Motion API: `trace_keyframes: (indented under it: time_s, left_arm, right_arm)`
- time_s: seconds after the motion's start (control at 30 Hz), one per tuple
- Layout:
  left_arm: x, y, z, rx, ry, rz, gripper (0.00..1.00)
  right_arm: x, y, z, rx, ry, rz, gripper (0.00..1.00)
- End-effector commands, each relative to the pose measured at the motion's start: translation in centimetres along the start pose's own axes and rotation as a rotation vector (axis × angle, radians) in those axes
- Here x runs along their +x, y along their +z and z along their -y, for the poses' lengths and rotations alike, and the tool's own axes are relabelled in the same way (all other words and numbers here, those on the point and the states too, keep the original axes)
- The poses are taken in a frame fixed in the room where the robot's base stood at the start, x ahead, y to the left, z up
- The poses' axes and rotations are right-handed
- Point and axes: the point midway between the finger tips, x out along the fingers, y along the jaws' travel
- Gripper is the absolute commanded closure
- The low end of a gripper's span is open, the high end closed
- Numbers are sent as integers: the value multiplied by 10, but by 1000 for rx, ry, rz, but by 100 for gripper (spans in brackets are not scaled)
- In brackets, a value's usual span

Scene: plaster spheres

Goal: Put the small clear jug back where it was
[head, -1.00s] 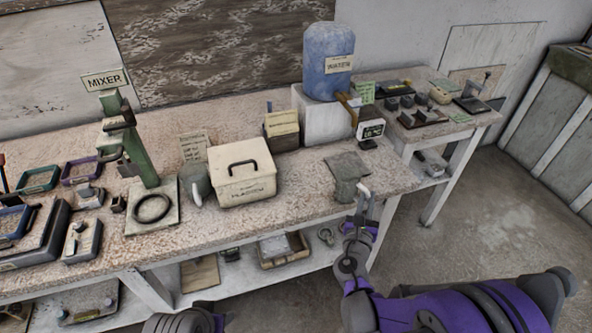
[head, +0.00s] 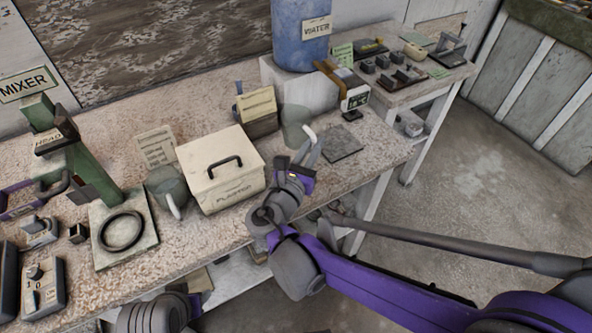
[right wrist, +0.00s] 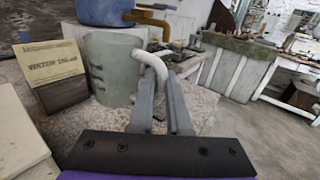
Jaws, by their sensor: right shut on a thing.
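The small clear jug (head: 294,128) is greenish and upright, left of the dark square mat (head: 343,142) and in front of the white block under the water container. My right gripper (head: 310,152) is shut on its pale curved handle. In the right wrist view the jug (right wrist: 112,68) stands just beyond the fingers (right wrist: 160,100), with faint marks on its side. I cannot tell whether its base touches the bench. Part of my left arm shows at the bottom of the head view; its fingers cannot be made out.
A card holder (head: 257,112) stands close left of the jug, and the plaster box (head: 222,180) nearer the front. A larger clear jug (head: 166,187) is left of the box. The blue water container (head: 300,40) and a small display (head: 354,98) stand behind. The mat is bare.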

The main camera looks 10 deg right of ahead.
Motion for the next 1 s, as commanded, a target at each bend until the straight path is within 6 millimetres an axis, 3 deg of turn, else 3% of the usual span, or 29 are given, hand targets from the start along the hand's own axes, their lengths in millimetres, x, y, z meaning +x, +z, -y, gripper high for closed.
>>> trace_keyframes:
  time_s: [0.07,0.3,0.57,0.73,1.0]
  left_arm:
    - [4,2,0,0,0,2,50]
    - [15,8,0,0,0,5,50]
    - [20,10,0,0,0,7,50]
    - [27,14,0,0,0,10,50]
    - [27,13,0,0,0,9,50]
  right_arm:
    - [-7,-3,2,-3,-18,-7,100]
    - [-8,-45,1,-4,-27,-8,100]
    - [-8,-67,0,-4,-26,-8,100]
    - [-8,-92,-2,-4,-25,-8,100]
    - [-8,-94,-1,-3,-25,-7,100]
